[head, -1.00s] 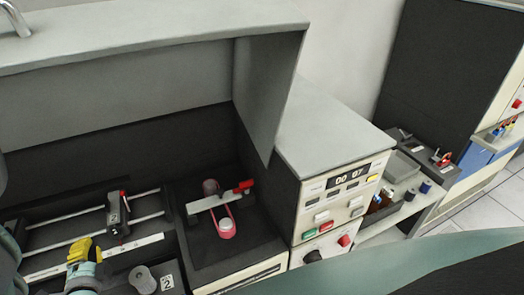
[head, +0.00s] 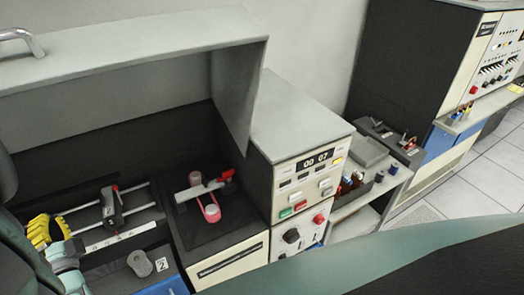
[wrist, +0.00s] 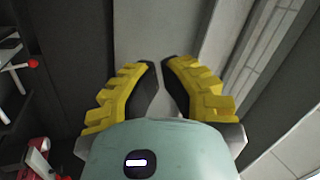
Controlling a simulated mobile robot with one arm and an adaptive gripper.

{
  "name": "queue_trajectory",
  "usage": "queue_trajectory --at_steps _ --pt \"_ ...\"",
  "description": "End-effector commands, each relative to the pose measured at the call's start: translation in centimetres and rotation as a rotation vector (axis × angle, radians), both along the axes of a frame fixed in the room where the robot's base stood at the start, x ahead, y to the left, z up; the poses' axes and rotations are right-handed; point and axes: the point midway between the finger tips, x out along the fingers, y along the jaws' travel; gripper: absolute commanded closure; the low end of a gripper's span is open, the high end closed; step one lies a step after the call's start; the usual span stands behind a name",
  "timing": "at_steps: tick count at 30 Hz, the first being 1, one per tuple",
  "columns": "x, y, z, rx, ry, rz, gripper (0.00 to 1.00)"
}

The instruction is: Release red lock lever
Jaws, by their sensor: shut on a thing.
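A red-ended pale lever bar (head: 195,190) lies across a pink-red loop (head: 210,208) on the black-topped unit. Its red end (head: 228,174) points to the upper right. A dark carriage (head: 112,207) with a small red part sits on two rails left of it. My yellow-padded gripper (head: 48,230) is at the lower left in the head view, left of the carriage and well apart from the red-ended bar. In the wrist view my gripper (wrist: 161,70) has its dark fingertips close together. What it holds cannot be made out. A red knob (wrist: 33,63) shows at left there.
A grey hood (head: 130,75) overhangs the unit from behind. A control box (head: 305,180) with a display and coloured buttons stands to the right. A grey spool (head: 140,262) stands at the front. A side shelf (head: 345,222) carries bottles. Tiled floor is open at far right.

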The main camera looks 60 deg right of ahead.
Motion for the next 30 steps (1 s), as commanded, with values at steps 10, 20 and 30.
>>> queue_trajectory --at_steps 10,20,30 --pt "-0.4 0.1 1.9 -0.05 -0.042 -0.006 1.0" --pt "-0.4 0.1 1.9 -0.05 -0.042 -0.006 1.0" --pt "-1.7 0.5 7.4 -0.16 -0.152 -0.034 1.0"
